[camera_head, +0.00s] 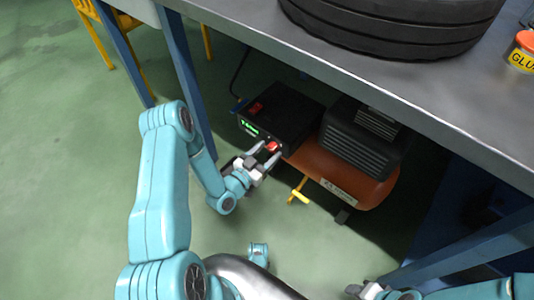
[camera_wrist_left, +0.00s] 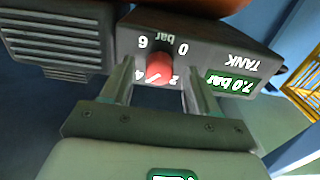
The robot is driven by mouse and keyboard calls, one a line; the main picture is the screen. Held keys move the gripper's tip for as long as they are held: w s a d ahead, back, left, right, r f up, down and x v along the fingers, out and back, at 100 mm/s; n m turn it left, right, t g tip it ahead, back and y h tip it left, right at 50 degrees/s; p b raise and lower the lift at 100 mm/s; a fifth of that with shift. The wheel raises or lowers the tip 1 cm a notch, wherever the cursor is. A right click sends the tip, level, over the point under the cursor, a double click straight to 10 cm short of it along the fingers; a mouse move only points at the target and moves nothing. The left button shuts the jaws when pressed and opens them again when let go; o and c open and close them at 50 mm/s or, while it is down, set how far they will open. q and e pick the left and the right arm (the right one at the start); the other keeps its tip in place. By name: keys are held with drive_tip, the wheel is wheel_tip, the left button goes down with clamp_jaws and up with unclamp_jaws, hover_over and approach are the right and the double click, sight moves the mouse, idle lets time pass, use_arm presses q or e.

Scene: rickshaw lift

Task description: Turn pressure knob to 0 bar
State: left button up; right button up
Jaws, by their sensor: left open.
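The red pressure knob (camera_head: 272,146) is on the front of the black control box (camera_head: 285,112) of the orange compressor (camera_head: 350,185), under the table. In the left wrist view the red knob (camera_wrist_left: 159,68) shows upside down, with a dial marked 0, 2, 4, 6 and "bar"; its white mark appears to lie between 2 and 4. Beside it a green display (camera_wrist_left: 232,84) reads 7.0 bar, labelled TANK. My left gripper (camera_head: 267,157) is open, its fingers on either side of the knob; contact cannot be told. My right gripper (camera_head: 365,290) is partly cut off at the bottom edge.
The grey table top (camera_head: 330,72) hangs over the compressor and carries a black tire (camera_head: 400,25) and a glue can (camera_head: 522,52). A blue table leg (camera_head: 186,85) stands left of the box. A yellow valve handle (camera_head: 299,196) sits below the tank. Green floor is free at left.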

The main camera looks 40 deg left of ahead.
use_arm(q)
drive_tip(key=shift+w, duration=0.15)
drive_tip(key=c, duration=1)
drive_tip(key=shift+c, duration=0.2)
